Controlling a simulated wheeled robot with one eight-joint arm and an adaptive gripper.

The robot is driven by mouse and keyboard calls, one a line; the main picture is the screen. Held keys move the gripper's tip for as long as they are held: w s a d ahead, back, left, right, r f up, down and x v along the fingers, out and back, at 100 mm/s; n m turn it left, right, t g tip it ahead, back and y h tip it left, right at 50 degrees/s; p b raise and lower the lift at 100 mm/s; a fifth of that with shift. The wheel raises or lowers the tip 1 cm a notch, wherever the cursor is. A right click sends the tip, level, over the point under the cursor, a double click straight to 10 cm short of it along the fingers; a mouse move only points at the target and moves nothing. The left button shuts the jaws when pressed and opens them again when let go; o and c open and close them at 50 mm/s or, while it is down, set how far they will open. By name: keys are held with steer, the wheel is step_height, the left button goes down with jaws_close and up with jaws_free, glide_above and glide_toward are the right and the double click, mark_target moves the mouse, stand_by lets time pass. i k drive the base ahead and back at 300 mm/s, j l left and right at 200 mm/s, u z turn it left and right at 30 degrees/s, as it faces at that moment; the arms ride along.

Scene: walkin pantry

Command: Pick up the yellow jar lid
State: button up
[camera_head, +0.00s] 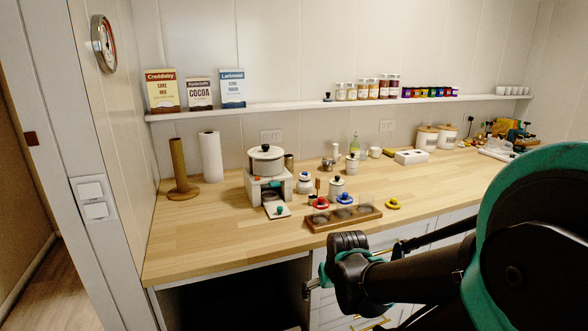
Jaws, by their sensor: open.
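The yellow jar lid (392,204) lies flat on the wooden counter, near its front edge. It is just right of a wooden tray (318,222) and clear of other things. It is small in the view, with a knob-like raised middle. My gripper (309,288) is open and seems empty. It is in front of and below the counter's front edge, to the left of the lid and apart from it. My arm hides part of the gripper.
A red lid (319,202) and a blue lid (345,198) are near the tray's back edge. A white pot (266,160) on a stand is further left. Jars stand behind the tray. The counter (215,225) is clear at the front left. Drawer handles (372,324) stick out below.

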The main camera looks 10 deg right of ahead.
mark_target(393, 203)
steer(key=z, duration=0.85)
